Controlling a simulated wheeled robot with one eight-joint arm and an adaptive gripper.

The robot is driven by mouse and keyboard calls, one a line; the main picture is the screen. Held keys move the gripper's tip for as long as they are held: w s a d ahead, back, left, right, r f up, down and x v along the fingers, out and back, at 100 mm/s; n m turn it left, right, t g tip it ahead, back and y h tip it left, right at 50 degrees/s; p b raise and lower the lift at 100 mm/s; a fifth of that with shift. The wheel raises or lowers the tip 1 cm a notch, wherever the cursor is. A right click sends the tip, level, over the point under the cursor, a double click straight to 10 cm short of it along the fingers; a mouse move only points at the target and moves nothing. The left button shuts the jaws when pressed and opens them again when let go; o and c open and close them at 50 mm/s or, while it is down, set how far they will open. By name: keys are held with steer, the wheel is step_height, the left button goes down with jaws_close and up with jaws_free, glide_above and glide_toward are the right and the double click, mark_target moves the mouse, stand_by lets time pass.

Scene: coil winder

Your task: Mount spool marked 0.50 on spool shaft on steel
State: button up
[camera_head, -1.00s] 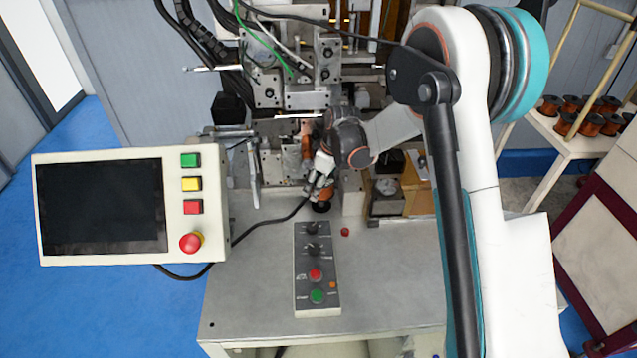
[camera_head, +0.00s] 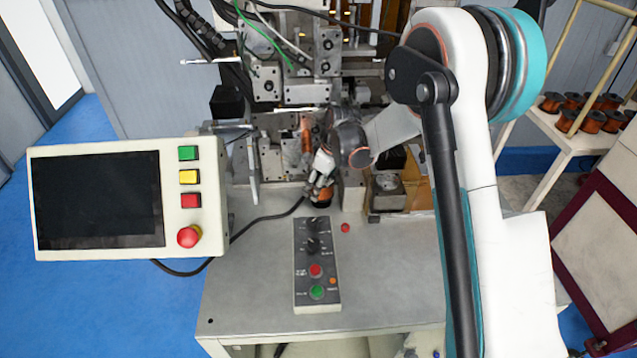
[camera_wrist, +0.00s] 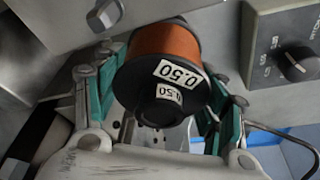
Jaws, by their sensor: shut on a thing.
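The spool marked 0.50 (camera_wrist: 163,48) has a black flange with two white 0.50 labels and copper-coloured wire. In the wrist view it sits between the green-lined fingers of my gripper (camera_wrist: 165,98), which is shut on it. In the head view my gripper (camera_head: 319,187) points down at the machine, and the spool (camera_head: 321,198) shows just below it, close over the grey steel table (camera_head: 260,270). I cannot tell whether the spool touches the table. The spool shaft cannot be made out clearly.
A control box (camera_head: 316,265) with knobs and buttons lies in front on the table. A screen panel (camera_head: 115,203) stands at left. A small red knob (camera_head: 345,228) is beside the box. A rack at right holds several copper spools (camera_head: 590,122). The table's front right is clear.

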steer(key=shift+f+b, duration=1.2)
steer(key=shift+f, duration=0.35)
steer(key=o, duration=1.6)
steer(key=shift+o, duration=0.2)
step_height(320, 180, up, 10)
